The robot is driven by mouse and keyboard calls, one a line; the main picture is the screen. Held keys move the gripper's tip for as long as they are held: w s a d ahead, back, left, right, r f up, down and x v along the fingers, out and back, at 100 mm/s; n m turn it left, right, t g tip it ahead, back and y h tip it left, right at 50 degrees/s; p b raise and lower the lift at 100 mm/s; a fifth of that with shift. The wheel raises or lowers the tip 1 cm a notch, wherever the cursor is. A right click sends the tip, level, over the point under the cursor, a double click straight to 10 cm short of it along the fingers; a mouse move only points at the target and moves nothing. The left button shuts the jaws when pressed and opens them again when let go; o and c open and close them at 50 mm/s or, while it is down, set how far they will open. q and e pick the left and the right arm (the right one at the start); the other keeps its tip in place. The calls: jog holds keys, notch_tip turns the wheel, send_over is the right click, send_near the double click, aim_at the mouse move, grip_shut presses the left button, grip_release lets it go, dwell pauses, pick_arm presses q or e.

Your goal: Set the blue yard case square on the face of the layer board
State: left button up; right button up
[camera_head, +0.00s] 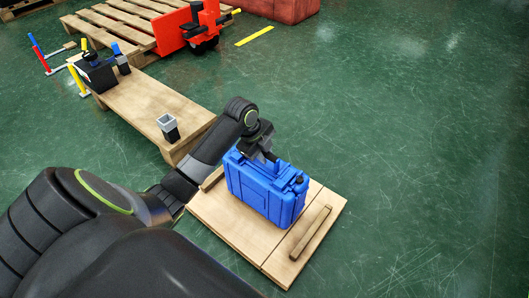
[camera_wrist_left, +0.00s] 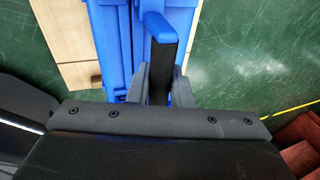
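The blue yard case (camera_head: 262,190) stands upright over the middle of the wooden layer board (camera_head: 235,230), between its two raised cleats. I cannot tell whether its underside touches the board. My left gripper (camera_head: 270,155) is above the case, at its top handle. In the left wrist view the black-gripped handle (camera_wrist_left: 160,50) lies between the gripper's fingers (camera_wrist_left: 160,88), which look closed on it. The blue case body (camera_wrist_left: 112,40) shows just left of the handle. My right gripper is in neither view.
A pallet (camera_head: 115,28) and a red machine (camera_head: 190,28) are farther back. Green floor (camera_head: 420,150) is clear to the right.

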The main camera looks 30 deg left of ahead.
pick_arm(q)
jog(key=o, duration=0.4)
